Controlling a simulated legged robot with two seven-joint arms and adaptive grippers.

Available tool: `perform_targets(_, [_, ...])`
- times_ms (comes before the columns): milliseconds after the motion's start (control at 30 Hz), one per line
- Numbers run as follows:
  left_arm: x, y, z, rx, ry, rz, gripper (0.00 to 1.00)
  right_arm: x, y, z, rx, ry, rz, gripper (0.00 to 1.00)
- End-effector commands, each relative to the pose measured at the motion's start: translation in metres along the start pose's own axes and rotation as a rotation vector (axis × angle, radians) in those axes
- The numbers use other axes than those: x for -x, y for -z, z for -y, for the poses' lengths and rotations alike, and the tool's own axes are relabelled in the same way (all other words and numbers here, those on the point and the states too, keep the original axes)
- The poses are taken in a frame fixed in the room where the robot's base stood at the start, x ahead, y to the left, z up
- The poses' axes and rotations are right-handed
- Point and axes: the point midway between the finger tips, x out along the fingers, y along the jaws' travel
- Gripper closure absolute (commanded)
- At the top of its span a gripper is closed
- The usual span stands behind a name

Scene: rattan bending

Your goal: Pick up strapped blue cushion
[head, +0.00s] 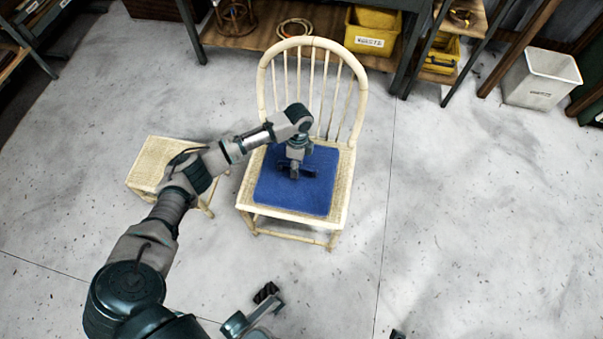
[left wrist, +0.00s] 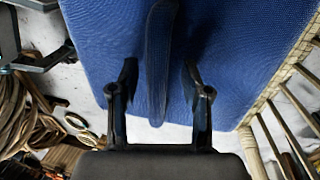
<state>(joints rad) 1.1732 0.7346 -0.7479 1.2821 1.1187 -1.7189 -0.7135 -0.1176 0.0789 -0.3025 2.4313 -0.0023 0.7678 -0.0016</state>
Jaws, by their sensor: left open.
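The blue cushion (head: 310,192) lies flat on the woven seat of a pale rattan chair (head: 343,200). In the left wrist view the blue cushion (left wrist: 235,50) fills the upper part, and its raised blue strap (left wrist: 160,50) stands up as a loop. My left gripper (head: 296,174) is over the middle of the cushion, pointing down. In the left wrist view its open fingers (left wrist: 159,85) are on either side of the strap, with gaps between.
A small rattan stool (head: 152,160) stands left of the chair, under my left arm. Behind are a workbench with a wooden shelf (head: 235,38), yellow bins (head: 372,30) and a white bin (head: 540,78). The floor to the right and in front is clear.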

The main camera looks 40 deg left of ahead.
Motion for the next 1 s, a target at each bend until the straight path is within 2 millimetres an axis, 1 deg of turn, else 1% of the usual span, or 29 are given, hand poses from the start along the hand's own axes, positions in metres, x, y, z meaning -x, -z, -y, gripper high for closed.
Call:
perform_targets(133, [0.003, 0.001, 0.000, 0.000, 0.003, -0.001, 0.52, -0.001, 0.002, 0.000, -0.001, 0.000, -0.003, 0.60])
perform_targets(167, [0.003, 0.001, 0.000, 0.000, 0.003, -0.001, 0.55, -0.002, 0.000, -0.001, -0.001, 0.000, 0.000, 0.60])
perform_targets(200, [0.003, 0.001, 0.000, 0.000, 0.002, 0.000, 0.65, -0.001, -0.003, -0.001, 0.000, 0.000, 0.003, 0.60])
perform_targets(267, [0.003, 0.001, 0.000, 0.000, 0.002, 0.000, 0.80, -0.001, -0.004, -0.001, 0.000, -0.001, 0.005, 0.60])
perform_targets(300, [0.002, 0.001, 0.000, 0.000, 0.002, 0.000, 0.90, -0.001, -0.004, -0.001, 0.000, -0.001, 0.005, 0.60])
perform_targets(333, [0.002, 0.001, 0.000, 0.000, 0.002, 0.000, 0.97, -0.001, -0.004, -0.001, 0.000, -0.001, 0.005, 0.60])
perform_targets(367, [0.002, 0.001, 0.000, 0.000, 0.002, 0.000, 1.00, -0.001, -0.004, -0.001, 0.000, -0.001, 0.005, 0.60])
perform_targets(800, [0.003, 0.000, 0.000, 0.000, 0.002, -0.001, 1.00, -0.002, -0.003, -0.001, 0.000, -0.001, 0.003, 0.60])
perform_targets(867, [0.005, 0.000, 0.000, 0.000, 0.002, -0.001, 1.00, -0.003, -0.002, 0.000, 0.000, 0.000, 0.000, 0.60])
perform_targets(1000, [0.018, 0.001, -0.002, 0.000, 0.005, -0.003, 1.00, -0.010, 0.006, 0.001, 0.000, 0.002, -0.016, 0.60])
